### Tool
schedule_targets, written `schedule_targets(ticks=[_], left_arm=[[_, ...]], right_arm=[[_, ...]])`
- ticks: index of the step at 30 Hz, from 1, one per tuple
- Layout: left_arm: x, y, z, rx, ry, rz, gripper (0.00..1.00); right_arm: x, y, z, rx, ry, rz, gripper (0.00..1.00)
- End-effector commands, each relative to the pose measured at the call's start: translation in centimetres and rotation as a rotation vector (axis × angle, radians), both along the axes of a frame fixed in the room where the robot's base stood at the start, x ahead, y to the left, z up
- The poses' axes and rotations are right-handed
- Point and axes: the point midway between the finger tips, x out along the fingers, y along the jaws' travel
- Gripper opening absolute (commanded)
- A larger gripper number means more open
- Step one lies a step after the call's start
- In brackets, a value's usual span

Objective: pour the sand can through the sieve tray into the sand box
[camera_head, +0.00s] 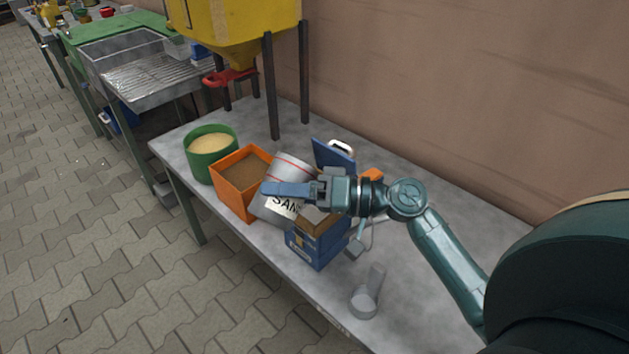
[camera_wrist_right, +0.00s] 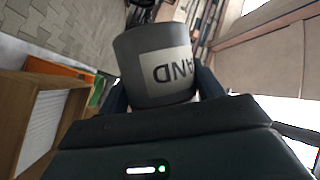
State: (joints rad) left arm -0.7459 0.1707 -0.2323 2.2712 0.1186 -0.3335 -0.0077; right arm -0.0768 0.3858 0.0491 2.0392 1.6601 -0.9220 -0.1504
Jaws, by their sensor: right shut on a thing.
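I cannot tell whether this is the sand box or which part is the sieve tray. My left gripper is not in view.
An orange box (camera_head: 233,194) with brown fill and a green tub (camera_head: 211,168) of pale sand stand left of the can. A clear scoop-like thing (camera_head: 366,300) lies near the front edge. A yellow hopper (camera_head: 240,25) stands behind. The table (camera_head: 430,250) is clear at right.

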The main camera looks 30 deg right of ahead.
Motion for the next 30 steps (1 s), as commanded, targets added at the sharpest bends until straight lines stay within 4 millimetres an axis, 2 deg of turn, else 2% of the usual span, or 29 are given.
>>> schedule_targets(ticks=[30], left_arm=[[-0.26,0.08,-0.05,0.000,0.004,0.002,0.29]], right_arm=[[0.02,-0.02,-0.20,0.055,0.031,0.000,0.41]])
